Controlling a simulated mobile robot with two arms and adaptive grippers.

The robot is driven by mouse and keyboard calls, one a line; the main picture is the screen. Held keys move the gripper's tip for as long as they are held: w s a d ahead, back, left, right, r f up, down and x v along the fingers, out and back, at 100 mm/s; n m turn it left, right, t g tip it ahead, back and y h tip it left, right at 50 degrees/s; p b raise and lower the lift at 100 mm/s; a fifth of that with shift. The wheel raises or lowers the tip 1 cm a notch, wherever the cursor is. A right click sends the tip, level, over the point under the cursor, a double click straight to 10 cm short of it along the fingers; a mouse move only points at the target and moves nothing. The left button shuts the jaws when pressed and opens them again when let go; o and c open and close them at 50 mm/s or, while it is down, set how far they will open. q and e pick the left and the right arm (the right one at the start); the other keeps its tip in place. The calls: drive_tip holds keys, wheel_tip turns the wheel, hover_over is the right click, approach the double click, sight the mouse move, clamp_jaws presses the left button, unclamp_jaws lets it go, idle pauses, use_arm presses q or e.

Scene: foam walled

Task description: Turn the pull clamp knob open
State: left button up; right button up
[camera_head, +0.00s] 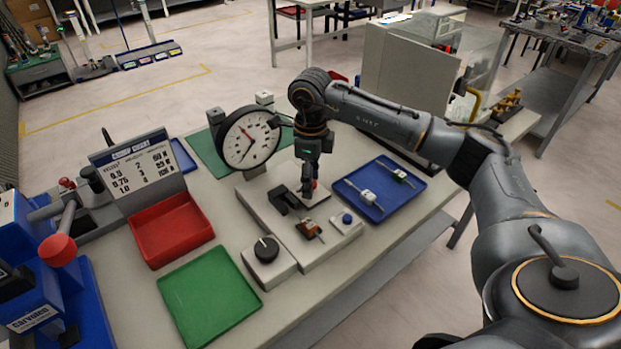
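A black round knob (266,249) sits on a small light-grey box at the near end of the grey fixture (322,243). I cannot tell for sure whether it is the pull clamp knob. My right gripper (309,187) points down over the far part of the fixture, away from this knob. My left gripper is not in view.
A round dial gauge (249,138) stands close left of my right gripper. A blue tray (384,205) with two small parts lies to the right. A red bin (170,228) and a green tray (208,297) lie left. A blue press with a red-knobbed lever (58,250) stands far left.

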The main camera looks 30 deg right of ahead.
drive_tip(key=shift+r, duration=0.2)
wheel_tip(320, 180, up, 12)
drive_tip(key=shift+f, duration=0.2)
idle(0.6)
